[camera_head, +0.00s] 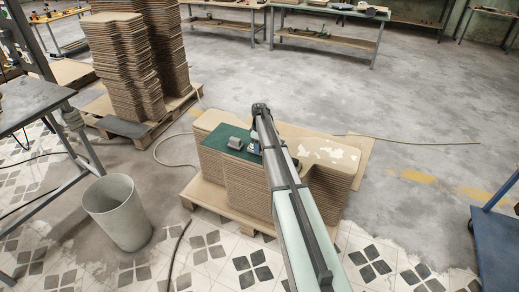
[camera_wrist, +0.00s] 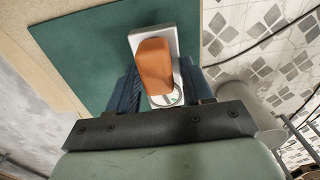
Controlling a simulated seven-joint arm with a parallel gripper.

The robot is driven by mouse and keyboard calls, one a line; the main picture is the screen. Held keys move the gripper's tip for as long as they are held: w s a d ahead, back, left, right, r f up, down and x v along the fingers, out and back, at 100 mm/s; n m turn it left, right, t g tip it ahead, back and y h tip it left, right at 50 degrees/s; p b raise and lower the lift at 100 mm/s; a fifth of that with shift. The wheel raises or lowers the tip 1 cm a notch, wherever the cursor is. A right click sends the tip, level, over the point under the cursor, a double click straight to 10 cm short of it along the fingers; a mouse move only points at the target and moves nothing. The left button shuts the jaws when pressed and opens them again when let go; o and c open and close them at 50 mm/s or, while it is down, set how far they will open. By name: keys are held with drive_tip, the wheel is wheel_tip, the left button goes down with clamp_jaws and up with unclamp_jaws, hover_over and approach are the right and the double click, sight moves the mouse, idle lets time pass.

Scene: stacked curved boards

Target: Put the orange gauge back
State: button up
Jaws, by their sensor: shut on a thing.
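The orange gauge (camera_wrist: 154,66) is between my two blue fingers in the wrist view, and my gripper (camera_wrist: 160,88) is shut on it. A pale grey rectangular piece with a round ring shows behind and around the orange part; I cannot tell whether it is part of the gauge or a separate holder. Both are over a green mat (camera_wrist: 80,50), and I cannot tell whether they touch it. In the head view my gripper (camera_head: 254,148) is at the right part of the green mat (camera_head: 214,138) on the board stack, and my arm hides the gauge.
A small grey object (camera_head: 235,143) lies on the mat, left of my gripper. The curved board stack (camera_head: 250,190) stands on a pallet (camera_head: 205,195). A grey bin (camera_head: 118,212) and a table (camera_head: 28,103) are at left. A blue cart (camera_head: 495,235) is at right.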

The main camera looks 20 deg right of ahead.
drive_tip(key=shift+f, duration=0.75)
drive_tip(key=shift+f, duration=0.15)
drive_tip(key=o, duration=1.3)
wheel_tip(320, 180, up, 12)
drive_tip(key=shift+r, duration=0.15)
